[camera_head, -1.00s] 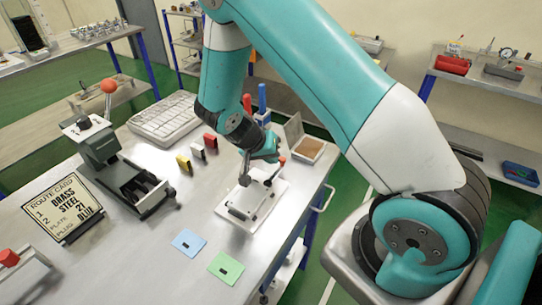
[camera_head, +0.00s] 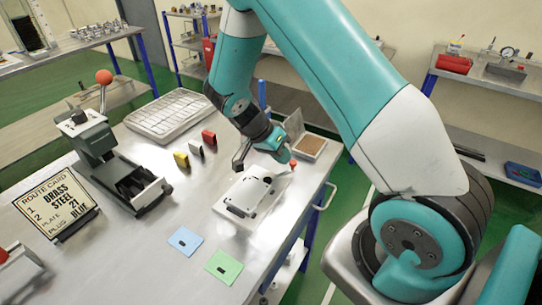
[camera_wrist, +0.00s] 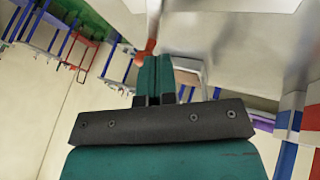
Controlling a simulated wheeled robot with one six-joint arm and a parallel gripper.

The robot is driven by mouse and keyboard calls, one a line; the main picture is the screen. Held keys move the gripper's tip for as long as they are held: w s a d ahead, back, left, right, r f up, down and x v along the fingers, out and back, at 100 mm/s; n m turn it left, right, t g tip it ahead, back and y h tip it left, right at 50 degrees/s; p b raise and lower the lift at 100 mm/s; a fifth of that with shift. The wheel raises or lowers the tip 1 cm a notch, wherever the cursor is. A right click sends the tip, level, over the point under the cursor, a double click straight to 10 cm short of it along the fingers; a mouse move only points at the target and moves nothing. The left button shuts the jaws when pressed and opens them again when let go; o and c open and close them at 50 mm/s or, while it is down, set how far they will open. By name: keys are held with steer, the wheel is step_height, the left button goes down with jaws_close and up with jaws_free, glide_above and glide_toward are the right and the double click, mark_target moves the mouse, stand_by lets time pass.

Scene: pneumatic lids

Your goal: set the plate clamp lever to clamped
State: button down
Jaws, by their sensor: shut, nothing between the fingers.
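The plate clamp is on a pale fixture (camera_head: 243,208) near the right side of the steel bench. Its lever has a red knob (camera_head: 293,163), visible at the fixture's far right. Most of the lever's rod is hidden behind my gripper. My gripper (camera_head: 287,152) is low over the far side of the fixture, its fingertips close to the knob. In the wrist view, the teal fingers (camera_wrist: 156,60) are shut together and empty. The red knob (camera_wrist: 150,47) shows just beyond their tips; I cannot tell whether they touch.
A grey press (camera_head: 110,160) with an orange ball handle and the route card (camera_head: 58,205) stand left. Blue (camera_head: 187,241) and green (camera_head: 224,267) cards lie in front. Small coloured blocks (camera_head: 195,149) and a grey tray (camera_head: 168,115) lie behind; an open box (camera_head: 311,146) stands far right.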

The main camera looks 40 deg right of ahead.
mark_target(291, 163)
steer(key=m, duration=0.1)
steer(key=s+m+g+y+b, duration=0.1)
steer(key=shift+s+d+f+m, duration=0.1)
steer(key=shift+s+f+m, duration=0.05)
steer(key=shift+s+m, duration=0.2)
steer(key=s+m+g+y+b, duration=0.1)
steer(key=m, duration=0.2)
steer(key=shift+s+y+b, duration=0.2)
steer(key=shift+y+b, duration=0.1)
steer(key=shift+b, duration=0.1)
steer(key=shift+s+a, duration=0.25)
steer(key=shift+s, duration=0.2)
steer(key=shift+r, duration=0.2)
steer(key=shift+w+d+r, duration=0.1)
steer(key=shift+w+d, duration=0.05)
steer(key=shift+w, duration=0.15)
steer(key=w, duration=0.1)
steer(key=w+r, duration=0.1)
steer(key=w, duration=0.2)
steer(key=shift+w+d+r, duration=0.2)
steer(key=shift+w+r, duration=0.05)
steer(key=shift+w, duration=0.05)
steer(key=v, duration=0.8)
steer(key=shift+d+r, duration=0.2)
steer(key=shift+r, duration=0.05)
